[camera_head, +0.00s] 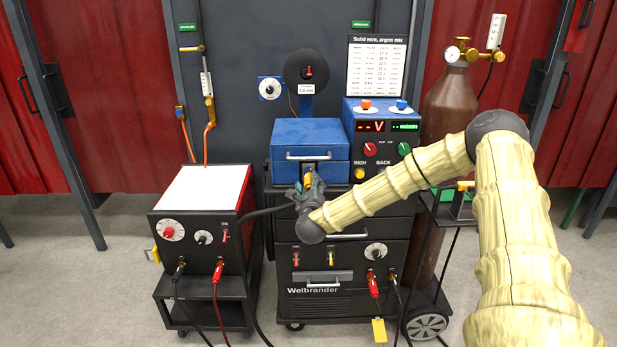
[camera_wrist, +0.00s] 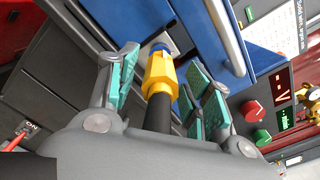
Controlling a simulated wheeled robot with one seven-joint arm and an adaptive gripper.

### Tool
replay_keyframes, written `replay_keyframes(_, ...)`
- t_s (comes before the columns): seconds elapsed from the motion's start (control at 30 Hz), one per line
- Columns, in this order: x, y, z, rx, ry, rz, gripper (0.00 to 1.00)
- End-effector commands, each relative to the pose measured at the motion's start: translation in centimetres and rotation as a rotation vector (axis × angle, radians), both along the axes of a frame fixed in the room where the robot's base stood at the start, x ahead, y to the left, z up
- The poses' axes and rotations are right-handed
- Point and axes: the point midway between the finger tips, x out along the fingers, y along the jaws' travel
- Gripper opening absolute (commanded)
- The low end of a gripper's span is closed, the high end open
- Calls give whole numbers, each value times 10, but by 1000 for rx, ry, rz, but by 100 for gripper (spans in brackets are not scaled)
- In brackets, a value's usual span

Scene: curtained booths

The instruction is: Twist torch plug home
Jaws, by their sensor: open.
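The torch plug (camera_wrist: 160,76) is a yellow collar with a blue ring at its front end and a black cable behind. In the wrist view its front end meets a pale socket plate (camera_wrist: 176,38) on the machine; how deep it sits I cannot tell. My gripper (camera_wrist: 163,84) is open, its teal-padded fingers on either side of the plug, with gaps between pads and collar. In the head view my gripper (camera_head: 308,188) is at the machine front, just below the blue feeder box (camera_head: 312,142). The plug (camera_head: 307,180) is partly hidden there by the fingers.
The Welbrander cabinet (camera_head: 318,301) stands behind my gripper. A black and red unit (camera_head: 196,235) with a white top is at left. A control box (camera_head: 384,140) with red and green knobs and a brown gas cylinder (camera_head: 452,100) are at right. A black cable hangs between the units.

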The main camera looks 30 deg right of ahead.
Motion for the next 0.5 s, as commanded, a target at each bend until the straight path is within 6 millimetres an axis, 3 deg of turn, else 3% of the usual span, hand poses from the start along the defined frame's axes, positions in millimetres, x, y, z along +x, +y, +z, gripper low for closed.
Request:
replay_keyframes(0.17, 0, 0, 0, 0, 0, 0, 50)
replay_keyframes(0.43, 0, 0, 0, 0, 0, 0, 1)
replay_keyframes(0.5, 0, 0, 1, 0, -1, 1, 0)
